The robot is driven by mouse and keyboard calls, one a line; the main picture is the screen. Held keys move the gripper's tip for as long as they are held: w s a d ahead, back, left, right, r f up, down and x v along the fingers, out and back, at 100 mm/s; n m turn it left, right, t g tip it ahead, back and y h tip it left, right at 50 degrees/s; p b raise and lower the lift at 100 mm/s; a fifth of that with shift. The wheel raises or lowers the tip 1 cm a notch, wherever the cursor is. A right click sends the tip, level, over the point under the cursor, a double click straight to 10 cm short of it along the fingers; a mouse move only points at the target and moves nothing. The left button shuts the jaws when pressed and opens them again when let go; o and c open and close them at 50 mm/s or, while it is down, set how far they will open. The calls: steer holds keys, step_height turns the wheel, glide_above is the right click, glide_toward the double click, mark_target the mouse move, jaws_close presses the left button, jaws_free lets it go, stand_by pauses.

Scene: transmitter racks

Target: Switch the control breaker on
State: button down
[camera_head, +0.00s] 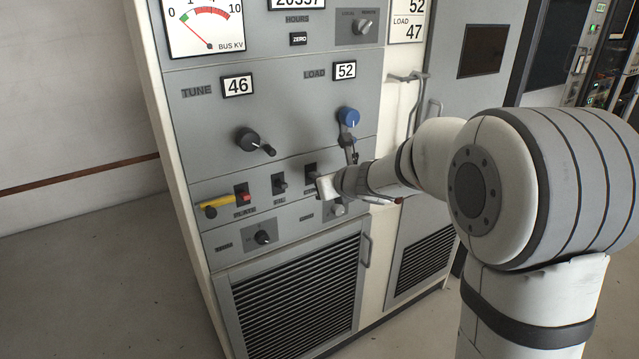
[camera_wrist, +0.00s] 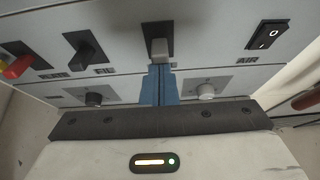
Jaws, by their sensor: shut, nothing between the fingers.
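The control breaker (camera_head: 310,171) is on the lower panel of the grey cabinet, right of the FIL breaker. In the wrist view the control breaker (camera_wrist: 158,46) is a pale grey lever in a dark slot, in the top middle. The lever shows low in the slot; its label is mostly hidden. My gripper (camera_wrist: 160,68) is shut and empty, with its blue fingertips just below the lever. I cannot tell whether they touch it. In the head view my gripper (camera_head: 322,186) is close to the panel, partly hiding the breaker's lower area.
The FIL breaker (camera_wrist: 85,48) is to the left, and the plate breaker (camera_head: 243,194) with a yellow tag is farther left. A black AIR rocker (camera_wrist: 268,35) is to the right. Two knobs (camera_wrist: 95,98) (camera_wrist: 206,91) flank my fingers below. A blue-knobbed crank (camera_head: 348,117) is above.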

steer(key=shift+w+r, duration=0.1)
steer(key=shift+r, duration=0.25)
steer(key=shift+f, duration=0.1)
step_height(320, 180, down, 5)
steer(key=s+b, duration=0.1)
steer(key=b, duration=0.4)
steer(key=w+r+p+v, duration=0.1)
steer(key=r+p+v, duration=0.1)
steer(key=v, duration=0.8)
steer(key=shift+s+r+p, duration=0.15)
steer(key=shift+s+p, duration=0.1)
steer(key=shift+p, duration=0.4)
steer(key=shift+d, duration=0.1)
